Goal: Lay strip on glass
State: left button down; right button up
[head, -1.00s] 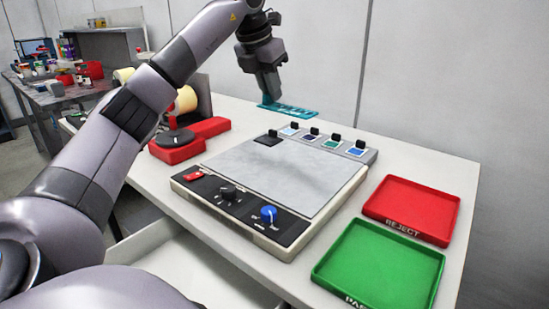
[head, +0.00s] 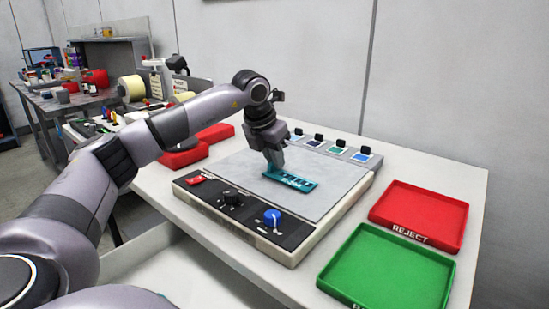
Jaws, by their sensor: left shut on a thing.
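The strip (head: 292,179) is a teal flat piece with cut-outs or dark marks. It is over the front middle part of the pale grey glass (head: 322,197) of the inspection box. My left gripper (head: 274,166) points down and is shut on the strip's left end. The strip looks close to the glass or on it; I cannot tell whether it touches. My right gripper is not in view.
The box's front panel has a red switch (head: 195,180), a black knob (head: 231,199) and a blue knob (head: 271,217). Colour sample clips (head: 338,147) line its back edge. A red REJECT tray (head: 420,212) and a green tray (head: 385,270) stand at right. Red blocks (head: 183,154) stand left.

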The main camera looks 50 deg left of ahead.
pick_arm(q)
jog(key=shift+f, duration=0.1)
jog(key=c, duration=1.2)
grip_release()
jog(key=shift+o, duration=0.2)
jog(key=v, duration=1.2)
jog(key=shift+p, duration=0.45)
